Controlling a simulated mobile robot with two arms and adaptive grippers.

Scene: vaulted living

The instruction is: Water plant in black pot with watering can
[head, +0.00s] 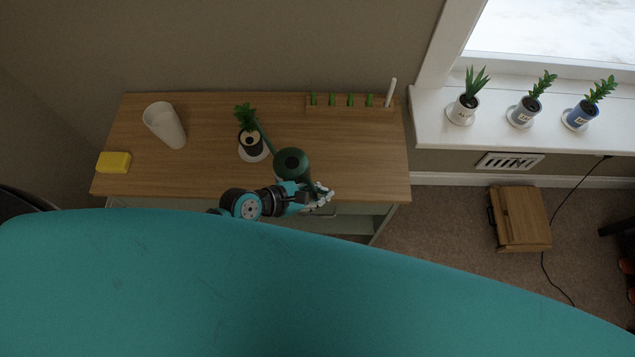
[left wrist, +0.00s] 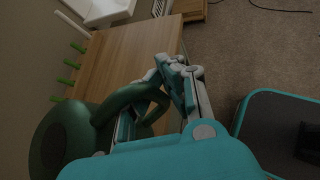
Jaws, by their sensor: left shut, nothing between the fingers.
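The dark green watering can (head: 291,163) stands on the wooden table, its thin spout reaching left toward the plant. A leafy plant (head: 245,117) grows in a black pot (head: 251,145) on a white saucer (head: 254,156), left of the can. My left gripper (head: 323,195) is at the table's front edge beside the can's handle, shut with nothing between its fingers. In the left wrist view the can's curved handle (left wrist: 128,96) lies right beside the closed fingers (left wrist: 172,72). My right gripper is not in view.
The wooden table (head: 210,105) also carries a white cup (head: 165,125), a yellow block (head: 114,162) and a wooden rack (head: 350,104) with green pegs. Several potted plants stand on the white windowsill (head: 440,130). A wooden box (head: 522,216) lies on the carpet.

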